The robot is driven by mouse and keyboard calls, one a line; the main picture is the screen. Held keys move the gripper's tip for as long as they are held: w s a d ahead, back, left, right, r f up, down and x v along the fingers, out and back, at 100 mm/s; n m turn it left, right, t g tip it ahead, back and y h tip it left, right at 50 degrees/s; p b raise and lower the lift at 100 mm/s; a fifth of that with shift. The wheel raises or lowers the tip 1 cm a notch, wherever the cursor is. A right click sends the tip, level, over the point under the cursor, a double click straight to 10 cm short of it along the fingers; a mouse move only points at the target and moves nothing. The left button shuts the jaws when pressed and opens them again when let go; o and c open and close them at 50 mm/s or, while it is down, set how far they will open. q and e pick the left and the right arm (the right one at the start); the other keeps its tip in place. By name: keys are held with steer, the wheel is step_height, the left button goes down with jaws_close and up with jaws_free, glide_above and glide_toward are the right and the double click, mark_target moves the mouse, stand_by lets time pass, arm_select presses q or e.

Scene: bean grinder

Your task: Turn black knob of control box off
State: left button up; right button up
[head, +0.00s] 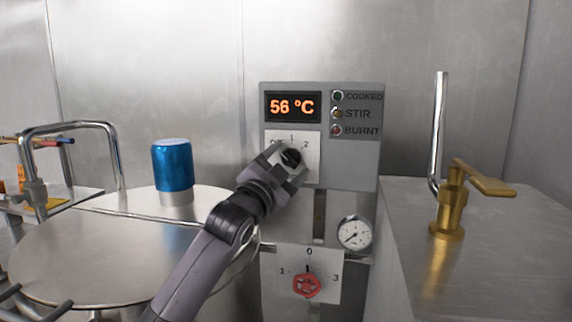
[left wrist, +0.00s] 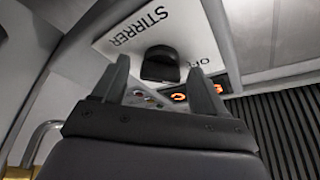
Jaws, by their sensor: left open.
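My left gripper (head: 288,163) is in front of the knob and hides part of the plate. In the left wrist view the black knob (left wrist: 160,64) is on a plate lettered STIRRER, just beyond and between the two open fingers (left wrist: 160,84). Whether the fingers touch it I cannot tell. My right gripper is not in view.
A red knob (head: 306,285) on a lower plate and a round gauge (head: 355,233) are below the box. A blue cylinder (head: 172,166) stands on a round metal lid (head: 110,258) at left. A brass tap (head: 450,205) stands on the right.

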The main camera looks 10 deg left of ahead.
arm_select(q)
steer(key=shift+s+f, duration=0.1)
steer(key=b+v, duration=0.1)
steer(key=v, duration=0.6)
stand_by(0.4)
